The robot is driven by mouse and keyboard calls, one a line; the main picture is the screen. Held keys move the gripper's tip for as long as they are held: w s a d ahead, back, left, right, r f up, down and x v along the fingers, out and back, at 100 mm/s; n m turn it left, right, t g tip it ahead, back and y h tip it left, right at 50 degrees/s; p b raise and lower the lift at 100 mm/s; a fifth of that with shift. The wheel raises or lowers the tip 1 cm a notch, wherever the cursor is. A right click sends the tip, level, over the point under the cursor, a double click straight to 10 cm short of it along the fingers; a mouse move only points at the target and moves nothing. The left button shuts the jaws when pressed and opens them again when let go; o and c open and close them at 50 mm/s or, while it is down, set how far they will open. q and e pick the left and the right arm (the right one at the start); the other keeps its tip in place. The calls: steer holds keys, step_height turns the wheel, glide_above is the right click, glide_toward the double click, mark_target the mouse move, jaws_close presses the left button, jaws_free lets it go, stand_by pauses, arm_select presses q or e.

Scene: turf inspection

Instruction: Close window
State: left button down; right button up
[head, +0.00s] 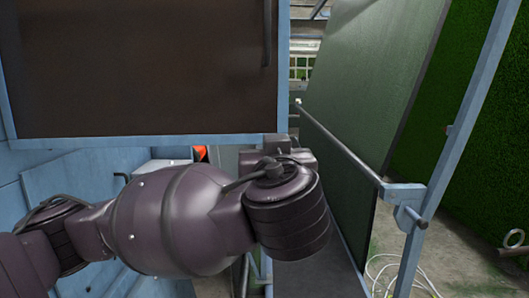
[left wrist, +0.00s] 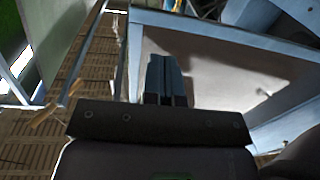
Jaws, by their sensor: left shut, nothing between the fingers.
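A dark brown panel in a light blue frame (head: 140,70), which looks like the window, fills the upper left of the head view. Its lower edge is just above my left arm. A pale panel with a blue frame (left wrist: 225,70) fills the right of the left wrist view; I cannot tell if it is the same window. My left gripper (left wrist: 166,80) is shut and empty, its fingers in front of the blue frame edge; contact cannot be told. In the head view my left wrist hides most of the gripper. My right gripper is out of view.
A green-grey sloping panel (head: 370,75) with a metal rail (head: 340,145) stands right of my wrist. A blue post (head: 460,130) stands further right, before green turf (head: 490,110). White cables (head: 395,275) lie on the floor. Blue panels (head: 75,190) are at left.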

arm_select(q)
steer(key=w+a+p, duration=0.1)
steer(key=w+p, duration=0.1)
steer(key=w, duration=0.7)
steer(key=shift+w, duration=0.35)
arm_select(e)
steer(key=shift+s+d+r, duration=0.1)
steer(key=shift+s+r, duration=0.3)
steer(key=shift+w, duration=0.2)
arm_select(q)
steer(key=shift+w+a, duration=0.1)
steer(key=shift+w, duration=0.05)
